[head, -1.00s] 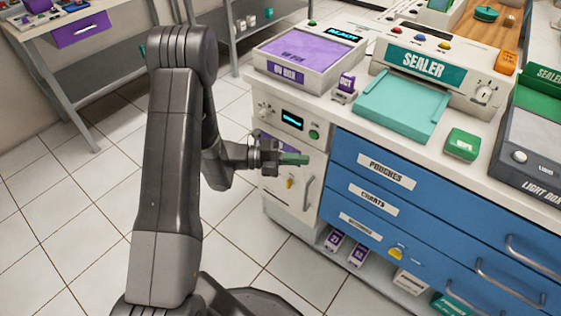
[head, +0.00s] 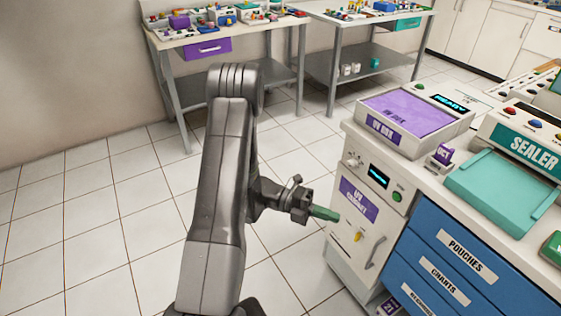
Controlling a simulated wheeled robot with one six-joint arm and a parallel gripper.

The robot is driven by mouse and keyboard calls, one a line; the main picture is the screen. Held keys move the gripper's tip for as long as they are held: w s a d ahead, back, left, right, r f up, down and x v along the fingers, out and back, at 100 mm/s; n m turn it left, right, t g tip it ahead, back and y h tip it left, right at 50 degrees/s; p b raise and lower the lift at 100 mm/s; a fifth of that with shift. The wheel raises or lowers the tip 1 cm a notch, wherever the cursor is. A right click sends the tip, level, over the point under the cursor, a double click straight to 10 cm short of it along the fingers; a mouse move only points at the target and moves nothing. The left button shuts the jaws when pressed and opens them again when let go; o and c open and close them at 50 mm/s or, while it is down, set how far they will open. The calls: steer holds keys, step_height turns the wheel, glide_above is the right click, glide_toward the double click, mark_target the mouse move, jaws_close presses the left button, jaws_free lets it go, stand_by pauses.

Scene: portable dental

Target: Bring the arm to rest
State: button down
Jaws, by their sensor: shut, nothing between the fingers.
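My arm stands in the middle of the head view, its upper link raised and its forearm folded toward the right. My gripper (head: 324,213), with green fingertips, is shut and empty. The arm touches nothing that I can see.
The counter carries a purple UV box (head: 413,112), a small purple DCT block (head: 443,154) and a teal-fronted sealer (head: 530,150). Blue drawers (head: 455,255) are below. Two tables (head: 225,33) with small items stand behind. The tiled floor at left is clear.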

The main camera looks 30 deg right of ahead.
steer(key=s+d+b, duration=0.2)
steer(key=s+d, duration=0.5)
steer(key=d, duration=0.4)
stand_by(0.5)
